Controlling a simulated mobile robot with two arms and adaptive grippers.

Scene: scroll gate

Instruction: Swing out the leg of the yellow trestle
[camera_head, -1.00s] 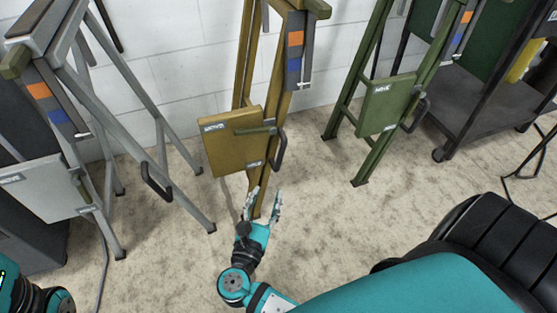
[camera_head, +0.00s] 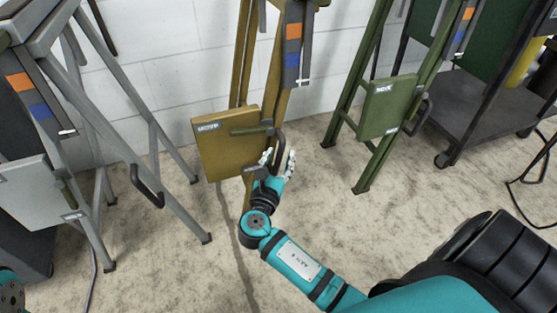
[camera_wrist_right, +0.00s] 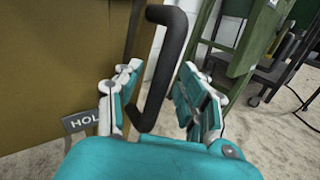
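The yellow trestle (camera_head: 245,60) stands folded near the wall, a little left of centre in the head view. Its square yellow panel (camera_head: 222,148) faces me, and a black bar handle (camera_head: 279,138) sits at the panel's right edge. My right gripper (camera_head: 278,156) is open just below and around the handle's lower part. In the right wrist view, the handle (camera_wrist_right: 172,45) comes down between the two spread fingers (camera_wrist_right: 158,80); I see no firm closure on it. A label (camera_wrist_right: 82,121) reading "HOL…" shows at the left there, partly hidden. My left gripper is out of view.
A grey trestle (camera_head: 150,135) with splayed legs stands at the left, and a green trestle (camera_head: 388,105) at the right. A dark wheeled cart (camera_head: 495,100) stands farther right. The floor between the yellow and green trestles is clear.

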